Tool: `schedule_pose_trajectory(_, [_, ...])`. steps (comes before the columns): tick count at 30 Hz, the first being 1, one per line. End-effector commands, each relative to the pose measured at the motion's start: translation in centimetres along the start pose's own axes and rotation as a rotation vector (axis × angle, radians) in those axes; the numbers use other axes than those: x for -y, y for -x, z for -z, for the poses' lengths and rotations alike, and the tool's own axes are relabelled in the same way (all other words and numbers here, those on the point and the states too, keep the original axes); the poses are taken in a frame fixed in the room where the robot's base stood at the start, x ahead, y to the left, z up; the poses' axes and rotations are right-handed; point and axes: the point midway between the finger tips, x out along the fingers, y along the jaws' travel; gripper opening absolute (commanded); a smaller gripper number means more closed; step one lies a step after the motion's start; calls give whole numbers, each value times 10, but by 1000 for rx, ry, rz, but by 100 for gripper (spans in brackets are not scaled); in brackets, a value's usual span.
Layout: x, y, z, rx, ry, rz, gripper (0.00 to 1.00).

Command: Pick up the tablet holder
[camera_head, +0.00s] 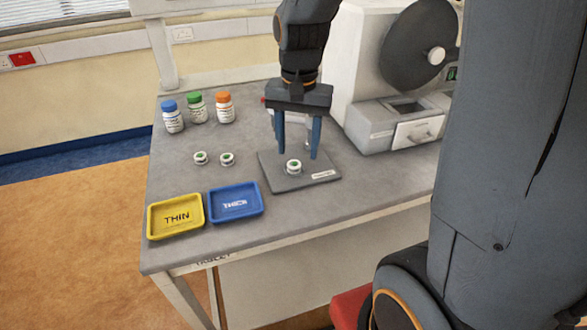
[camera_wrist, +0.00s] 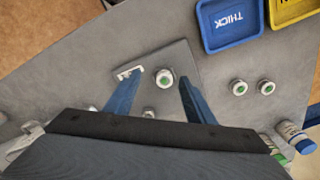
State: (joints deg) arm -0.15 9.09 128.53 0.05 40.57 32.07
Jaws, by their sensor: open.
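A small round white tablet holder with a green centre (camera_head: 293,166) sits on a dark grey plate (camera_head: 277,182) with a white label at its front edge. My gripper (camera_head: 298,150) points down over the plate, its two blue fingers apart and empty. In the wrist view the holder (camera_wrist: 164,79) shows between the fingertips (camera_wrist: 160,80), nearer the right one; no contact shows. Two similar round holders, one (camera_head: 200,158) and another (camera_head: 227,159), stand on the bench to the left of the plate.
A yellow THIN tray (camera_head: 155,232) and a blue THICK tray (camera_head: 235,214) lie at the bench's front left. Bottles with blue (camera_head: 173,118), green (camera_head: 197,108) and orange (camera_head: 225,108) caps stand at the back left. A white machine (camera_head: 372,125) stands close right of my gripper.

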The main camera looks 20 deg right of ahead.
Motion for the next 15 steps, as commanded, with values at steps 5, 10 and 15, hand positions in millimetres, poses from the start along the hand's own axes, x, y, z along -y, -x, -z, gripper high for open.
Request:
schedule_pose_trajectory(5, [14, 6, 22, 23, -167, -18, 50])
schedule_pose_trajectory(10, [14, -5, 23, 28, -192, -23, 50])
schedule_pose_trajectory(15, [14, -20, 23, 27, -190, -22, 50])
